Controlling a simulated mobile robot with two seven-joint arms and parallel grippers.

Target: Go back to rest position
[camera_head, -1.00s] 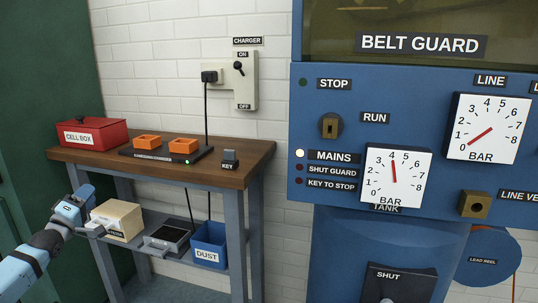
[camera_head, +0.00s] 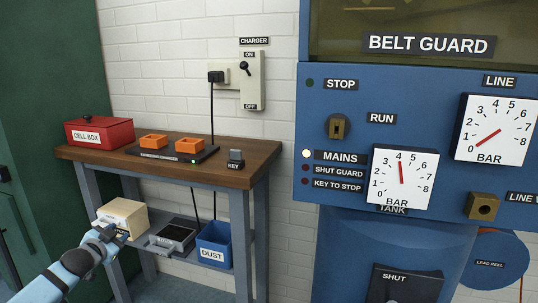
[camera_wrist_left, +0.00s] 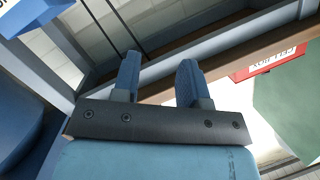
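My left gripper (camera_head: 108,234) is in the lower left of the head view, in front of the lower shelf and near the cream box (camera_head: 124,218). In the left wrist view, the two fingers of my left gripper (camera_wrist_left: 158,72) stand apart with nothing between them. The wrist view is turned and shows the workbench frame and the red cell box (camera_wrist_left: 270,62) beyond the fingers. The cell box (camera_head: 99,132) stands on the bench top in the head view. My right gripper is in neither view.
The wooden bench (camera_head: 245,178) holds a charger base with two orange cells (camera_head: 190,145) and a key block (camera_head: 236,158). A tray (camera_head: 172,236) and a blue dust bin (camera_head: 213,245) are on the shelf below. The blue machine (camera_head: 325,235) stands at the right.

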